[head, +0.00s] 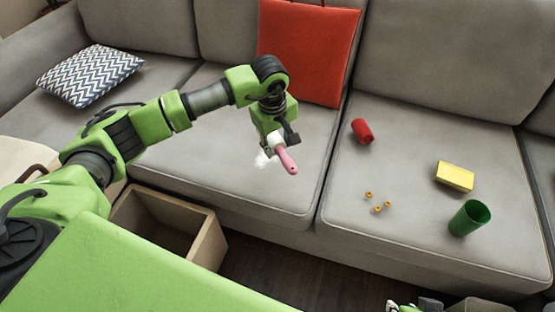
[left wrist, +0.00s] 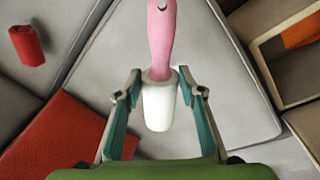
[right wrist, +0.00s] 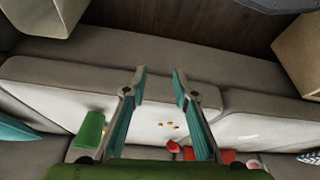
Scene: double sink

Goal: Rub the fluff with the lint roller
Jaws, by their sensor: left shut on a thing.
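My left gripper (head: 277,138) is shut on the lint roller, which has a pink handle (head: 287,160) and a white roll. In the left wrist view the white roll (left wrist: 158,108) sits between the fingers, with the pink handle pointing away from the palm. White fluff (head: 262,160) shows just left of the roller, over the middle sofa seat; whether the roll touches it I cannot tell. The fluff is not visible in the left wrist view. My right gripper (right wrist: 159,72) is open and empty. Only a bit of it shows at the bottom of the head view.
The grey sofa (head: 340,220) holds a red roll (head: 362,131), a yellow block (head: 455,176), a green cup (head: 469,217) and several small orange pieces (head: 377,209). An open wooden box (head: 212,245) stands in front.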

